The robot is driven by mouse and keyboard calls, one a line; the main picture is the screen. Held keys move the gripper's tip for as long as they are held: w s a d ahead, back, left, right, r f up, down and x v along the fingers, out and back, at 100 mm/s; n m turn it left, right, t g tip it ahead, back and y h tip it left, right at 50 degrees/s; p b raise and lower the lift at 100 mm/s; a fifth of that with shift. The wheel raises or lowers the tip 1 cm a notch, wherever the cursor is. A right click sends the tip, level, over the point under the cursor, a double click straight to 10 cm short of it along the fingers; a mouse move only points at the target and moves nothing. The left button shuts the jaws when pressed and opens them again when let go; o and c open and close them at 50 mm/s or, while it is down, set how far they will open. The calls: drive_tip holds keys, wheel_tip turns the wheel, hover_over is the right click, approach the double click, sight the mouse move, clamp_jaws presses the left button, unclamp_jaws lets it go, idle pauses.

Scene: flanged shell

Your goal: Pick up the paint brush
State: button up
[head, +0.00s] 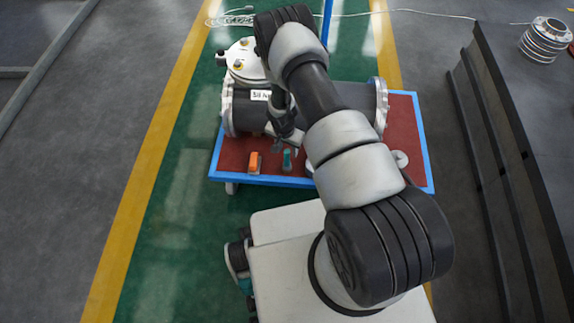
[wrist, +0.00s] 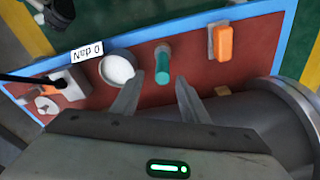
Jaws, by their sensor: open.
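I cannot tell for sure which item is the paint brush. A teal upright-looking piece with a grey end (wrist: 162,66) is on the red table top; it also shows in the head view (head: 287,160). An orange piece with a grey-brown side (wrist: 224,43) lies near the blue edge, also in the head view (head: 254,162). My gripper (wrist: 159,79) is open and empty. In the wrist view the teal piece appears between and just beyond its fingertips, apart from them. In the head view my gripper (head: 288,148) hangs above the table's near side, close to the shell.
The dark flanged shell (head: 345,97) lies across the red table (head: 225,152), close to my gripper. A round white dish (wrist: 118,70) and a grey item with a black rod (wrist: 70,82) stand beside the teal piece. A dark stepped bench (head: 520,150) is at right.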

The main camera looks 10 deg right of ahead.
sight(288, 156)
drive_tip(key=f, duration=0.2)
drive_tip(key=f+b, duration=0.1)
drive_tip(key=f, duration=0.2)
drive_tip(key=w+f+b, duration=0.1)
drive_tip(key=f, duration=0.1)
drive_tip(key=shift+d+f, duration=0.2)
drive_tip(key=shift+f, duration=0.1)
clamp_jaws()
